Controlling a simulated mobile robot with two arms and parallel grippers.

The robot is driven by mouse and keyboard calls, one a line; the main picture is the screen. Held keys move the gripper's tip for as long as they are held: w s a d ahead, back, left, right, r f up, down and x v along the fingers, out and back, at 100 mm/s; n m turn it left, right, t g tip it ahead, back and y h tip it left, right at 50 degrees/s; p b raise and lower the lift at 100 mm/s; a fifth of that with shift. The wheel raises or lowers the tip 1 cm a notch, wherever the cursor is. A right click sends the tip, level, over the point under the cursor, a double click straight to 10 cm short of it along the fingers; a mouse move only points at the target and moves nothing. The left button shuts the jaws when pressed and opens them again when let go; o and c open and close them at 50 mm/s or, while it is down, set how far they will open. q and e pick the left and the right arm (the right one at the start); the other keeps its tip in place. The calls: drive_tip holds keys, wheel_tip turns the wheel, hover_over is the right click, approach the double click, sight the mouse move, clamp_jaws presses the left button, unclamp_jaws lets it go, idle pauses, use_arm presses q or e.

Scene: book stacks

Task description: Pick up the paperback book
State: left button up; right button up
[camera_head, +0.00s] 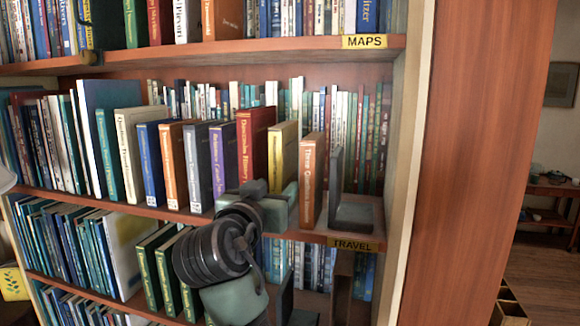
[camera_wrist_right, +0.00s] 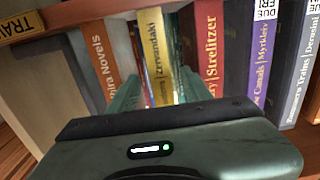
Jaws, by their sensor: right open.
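Several books stand upright on the middle shelf (camera_head: 325,235). A yellow book (camera_head: 282,158) stands between a red book (camera_head: 253,148) on its left and an orange book (camera_head: 311,180) on its right. My right gripper (camera_head: 269,193) is at the shelf, low in front of the yellow book. In the right wrist view, the open greenish fingers of the right gripper (camera_wrist_right: 158,88) point at the yellow book (camera_wrist_right: 158,55), one to each side of its spine. Whether they touch it I cannot tell. The gripper's body hides the lower spine. My left gripper is not in view.
A grey bookend (camera_head: 336,190) stands right of the orange book, near the shelf's wooden side panel (camera_head: 465,150). A second row of books (camera_head: 366,135) stands behind. The upper shelf board (camera_head: 250,50) is overhead. Green books (camera_head: 148,270) stand on the shelf below.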

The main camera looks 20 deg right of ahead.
sight(285, 170)
drive_tip(key=shift+w+d+r+p, duration=0.3)
drive_tip(key=shift+w+d+p, duration=0.1)
drive_tip(key=shift+w+p, duration=0.25)
drive_tip(key=shift+w+d+r+p, duration=0.25)
drive_tip(key=shift+w+d+p, duration=0.1)
drive_tip(key=shift+w+p, duration=0.2)
drive_tip(key=p+x, duration=0.3)
drive_tip(key=x, duration=0.1)
drive_tip(key=shift+r, duration=0.3)
drive_tip(key=shift+w+d+f, duration=0.15)
drive_tip(key=shift+w, duration=0.1)
clamp_jaws()
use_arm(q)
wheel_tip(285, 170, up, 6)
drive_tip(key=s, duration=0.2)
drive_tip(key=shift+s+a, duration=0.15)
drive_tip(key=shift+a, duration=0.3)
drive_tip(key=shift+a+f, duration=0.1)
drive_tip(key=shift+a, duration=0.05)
